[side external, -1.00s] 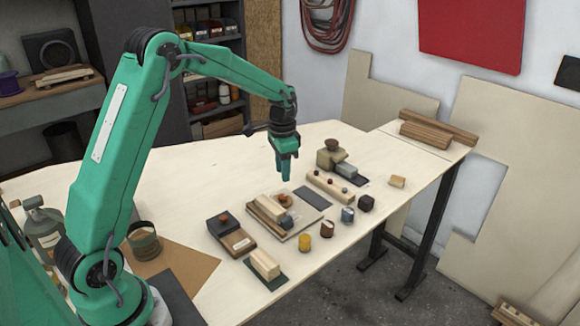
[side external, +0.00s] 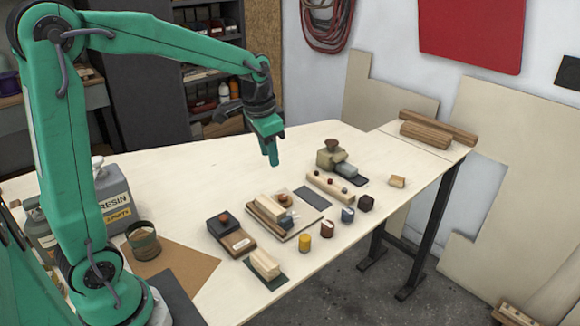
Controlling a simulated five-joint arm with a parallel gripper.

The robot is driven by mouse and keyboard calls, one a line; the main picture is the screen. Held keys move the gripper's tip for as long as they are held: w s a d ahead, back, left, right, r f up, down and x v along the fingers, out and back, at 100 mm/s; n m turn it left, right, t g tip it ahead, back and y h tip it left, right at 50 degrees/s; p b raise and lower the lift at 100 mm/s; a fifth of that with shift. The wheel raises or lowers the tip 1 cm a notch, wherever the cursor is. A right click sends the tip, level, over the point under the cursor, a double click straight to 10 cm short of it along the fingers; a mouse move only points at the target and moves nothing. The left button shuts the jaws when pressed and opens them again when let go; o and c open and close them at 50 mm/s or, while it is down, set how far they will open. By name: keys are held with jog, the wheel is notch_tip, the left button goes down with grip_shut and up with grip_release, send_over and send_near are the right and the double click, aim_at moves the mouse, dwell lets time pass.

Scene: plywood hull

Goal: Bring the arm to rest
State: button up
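My gripper (side external: 270,153) hangs at the end of my green arm, pointing down above the pale plywood table (side external: 200,171). It is in the air, apart from the objects, up and left of the group of blocks. Nothing shows between or below its fingertips. The fingers are seen edge-on and small, so I cannot tell whether they are open or shut.
Blocks and a tray (side external: 307,216) stand mid-table, with several small pots such as a yellow one (side external: 304,243) near the front edge. The table's back left is clear.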

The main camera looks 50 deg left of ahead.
jog(key=s+d+r+n+t, duration=0.1)
jog(key=s+d+r, duration=0.1)
jog(key=s, duration=0.7)
jog(key=s+d+r+n+t, duration=0.1)
jog(key=s+d+t, duration=0.1)
jog(key=s, duration=0.7)
jog(key=shift+s+d+r+n+t, duration=0.3)
jog(key=shift+d+r+n, duration=0.1)
jog(key=shift+d, duration=0.45)
